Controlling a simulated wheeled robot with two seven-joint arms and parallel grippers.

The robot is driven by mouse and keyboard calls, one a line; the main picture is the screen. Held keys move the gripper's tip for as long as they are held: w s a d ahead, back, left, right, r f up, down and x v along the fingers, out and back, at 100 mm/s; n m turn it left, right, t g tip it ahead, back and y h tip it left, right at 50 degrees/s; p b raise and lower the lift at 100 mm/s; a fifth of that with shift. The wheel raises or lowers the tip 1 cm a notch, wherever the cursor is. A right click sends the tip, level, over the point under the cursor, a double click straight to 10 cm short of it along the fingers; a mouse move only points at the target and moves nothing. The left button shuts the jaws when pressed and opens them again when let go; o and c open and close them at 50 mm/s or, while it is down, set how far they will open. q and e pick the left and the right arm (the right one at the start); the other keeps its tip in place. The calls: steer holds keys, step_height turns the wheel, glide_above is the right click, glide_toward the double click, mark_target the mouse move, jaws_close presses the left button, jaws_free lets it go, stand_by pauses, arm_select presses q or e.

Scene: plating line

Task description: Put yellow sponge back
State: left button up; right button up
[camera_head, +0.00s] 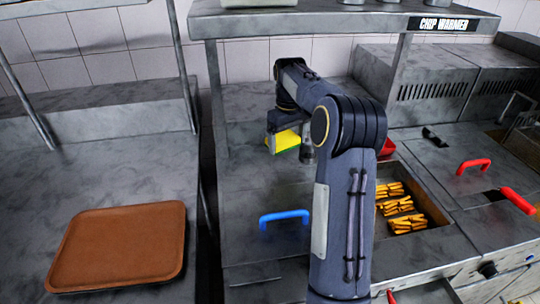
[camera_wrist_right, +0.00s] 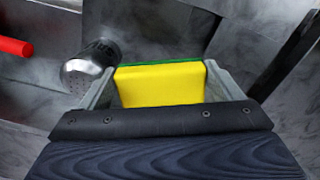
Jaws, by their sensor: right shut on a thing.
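The yellow sponge (camera_head: 284,141) has a green layer on one side. My right gripper (camera_head: 287,132) is shut on it, and the arm partly covers the gripper in the head view. In the right wrist view the sponge (camera_wrist_right: 160,84) sits between the two fingers of my right gripper (camera_wrist_right: 158,88), green edge at the far side. Whether the sponge touches the counter cannot be told. My left gripper is not in view.
A metal shaker (camera_head: 306,149) stands close beside the sponge; it also shows in the wrist view (camera_wrist_right: 92,64). A blue handle (camera_head: 284,217) is in front. A fries bin (camera_head: 432,212) lies right of my arm. A brown tray (camera_head: 120,245) is at left, and a shelf (camera_head: 330,22) overhangs the back.

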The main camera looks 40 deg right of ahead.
glide_above(271, 166)
steer(key=f, duration=0.5)
steer(key=shift+s+f+p, duration=0.3)
steer(key=shift+f, duration=0.05)
steer(key=shift+w+f, duration=0.15)
steer(key=shift+f, duration=1.6)
steer(key=shift+f, duration=0.1)
steer(key=o, duration=0.7)
